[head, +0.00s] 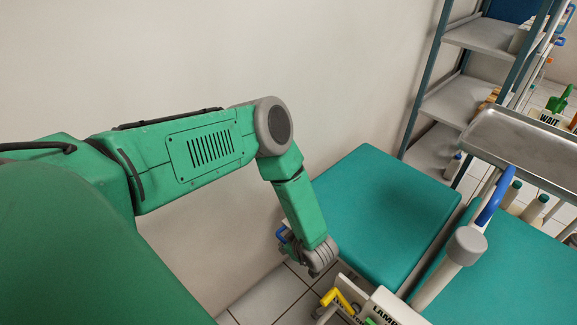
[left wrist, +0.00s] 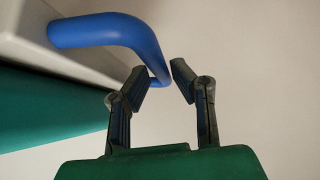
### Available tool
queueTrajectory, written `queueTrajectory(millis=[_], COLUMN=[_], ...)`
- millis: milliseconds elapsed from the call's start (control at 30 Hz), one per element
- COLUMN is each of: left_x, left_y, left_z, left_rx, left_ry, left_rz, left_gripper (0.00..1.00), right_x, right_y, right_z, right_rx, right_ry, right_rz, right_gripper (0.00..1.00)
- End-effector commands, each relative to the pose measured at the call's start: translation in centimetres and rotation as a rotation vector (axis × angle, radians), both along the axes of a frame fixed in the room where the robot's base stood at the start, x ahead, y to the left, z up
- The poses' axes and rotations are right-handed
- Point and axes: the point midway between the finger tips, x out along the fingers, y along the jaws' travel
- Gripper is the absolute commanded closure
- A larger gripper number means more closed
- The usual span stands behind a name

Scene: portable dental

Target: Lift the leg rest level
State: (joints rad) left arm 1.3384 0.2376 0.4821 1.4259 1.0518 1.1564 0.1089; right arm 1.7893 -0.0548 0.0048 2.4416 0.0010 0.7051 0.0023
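The leg rest is likely the teal pad (head: 375,210) beside the wall. A blue handle (head: 281,234) shows partly behind my left gripper (head: 318,262), by the pad's near left side. In the left wrist view, the bent blue handle (left wrist: 120,30) sticks out from a pale edge (left wrist: 75,58) with a teal surface (left wrist: 45,110) beside it. My left gripper (left wrist: 166,75) is open there. The handle's bend and far end appear close to the left fingertip, at the gap between the tips. Contact cannot be told. My right gripper is not in view.
A second teal pad (head: 505,265) lies to the right. A metal tray (head: 520,140) stands above it on a post with a blue handle (head: 494,202). A yellow handle (head: 337,298) and a labelled white box (head: 393,308) are near the front. Shelves (head: 470,90) stand behind.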

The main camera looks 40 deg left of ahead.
Motion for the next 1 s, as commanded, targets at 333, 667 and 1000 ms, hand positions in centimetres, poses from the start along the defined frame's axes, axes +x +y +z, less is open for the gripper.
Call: queueTrajectory(millis=[333,667,1000], left_x=[-0.1,-1.5,-2.5], left_y=[-0.9,-5.5,-7.9], left_z=[0.3,5.5,8.4], left_rx=[-0.01,-0.004,-0.001], left_ry=[0.005,0.002,0.001], left_rz=[-0.005,-0.006,-0.002], left_gripper=[0.8,0.8,0.8], right_x=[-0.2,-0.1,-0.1], right_y=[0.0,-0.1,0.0], right_z=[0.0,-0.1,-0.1], right_rx=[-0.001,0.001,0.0], right_ry=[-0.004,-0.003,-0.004], right_rz=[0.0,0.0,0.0], right_gripper=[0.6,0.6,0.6])
